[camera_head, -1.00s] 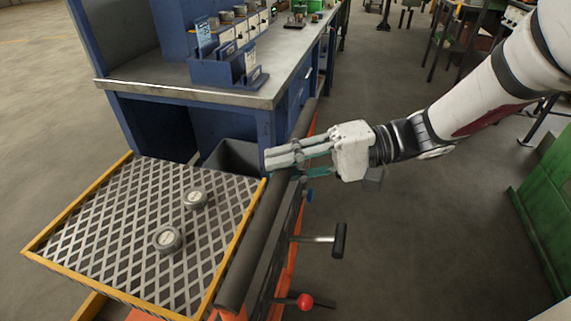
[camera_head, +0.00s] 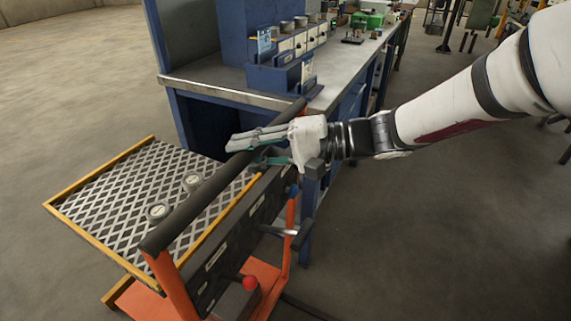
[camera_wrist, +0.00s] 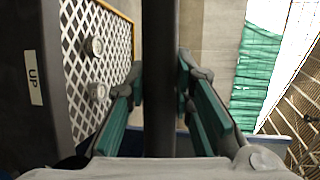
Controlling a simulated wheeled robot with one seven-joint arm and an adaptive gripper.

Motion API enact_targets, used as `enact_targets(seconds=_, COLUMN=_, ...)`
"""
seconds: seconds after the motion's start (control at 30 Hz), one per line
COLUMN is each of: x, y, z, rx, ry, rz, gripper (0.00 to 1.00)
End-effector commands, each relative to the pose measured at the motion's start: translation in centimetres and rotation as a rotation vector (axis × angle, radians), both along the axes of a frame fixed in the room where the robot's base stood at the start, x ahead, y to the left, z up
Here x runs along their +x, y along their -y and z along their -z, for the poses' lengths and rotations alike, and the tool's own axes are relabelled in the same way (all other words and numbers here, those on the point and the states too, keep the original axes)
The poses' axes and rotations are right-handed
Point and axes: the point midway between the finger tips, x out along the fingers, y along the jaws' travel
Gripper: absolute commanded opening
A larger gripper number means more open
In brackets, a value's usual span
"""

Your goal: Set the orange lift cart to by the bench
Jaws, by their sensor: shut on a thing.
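The orange lift cart (camera_head: 177,286) stands in front of the blue bench (camera_head: 225,98) in the head view. Its mesh platform (camera_head: 128,190) with a yellow rim carries two small round grey pieces (camera_head: 158,212). Its dark push bar (camera_head: 190,205) runs along the near side. My gripper (camera_head: 247,150) is shut on the bar near its far end. In the wrist view the dark bar (camera_wrist: 160,60) passes between my teal finger pads, and the platform mesh (camera_wrist: 75,35) shows at left. The gap between cart and bench is partly hidden.
The bench top carries a blue rack (camera_head: 281,72) and several small boxes. Open floor (camera_head: 440,240) lies to the right and at far left.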

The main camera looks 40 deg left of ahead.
Motion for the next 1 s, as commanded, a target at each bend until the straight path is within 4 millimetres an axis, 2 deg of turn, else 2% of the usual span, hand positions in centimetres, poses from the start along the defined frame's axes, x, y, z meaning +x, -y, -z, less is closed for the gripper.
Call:
enact_targets(seconds=0.1, x=-0.7, y=-2.1, z=0.0, rx=0.004, ry=-0.001, rz=-0.008, gripper=0.00)
enact_targets(seconds=0.33, x=-1.3, y=-4.8, z=-0.1, rx=0.003, ry=0.000, rz=-0.007, gripper=0.00)
enact_targets(seconds=0.5, x=-1.5, y=-5.5, z=-0.1, rx=0.002, ry=0.000, rz=-0.008, gripper=0.00)
enact_targets(seconds=0.87, x=-1.6, y=-5.7, z=-0.1, rx=0.002, ry=0.000, rz=-0.008, gripper=0.00)
enact_targets(seconds=0.9, x=-1.6, y=-5.7, z=-0.1, rx=0.002, ry=0.000, rz=-0.008, gripper=0.28)
enact_targets(seconds=0.97, x=-1.5, y=-5.7, z=-0.1, rx=0.001, ry=0.001, rz=-0.007, gripper=0.42)
enact_targets(seconds=1.0, x=-1.5, y=-5.7, z=-0.1, rx=0.001, ry=0.000, rz=-0.006, gripper=0.43)
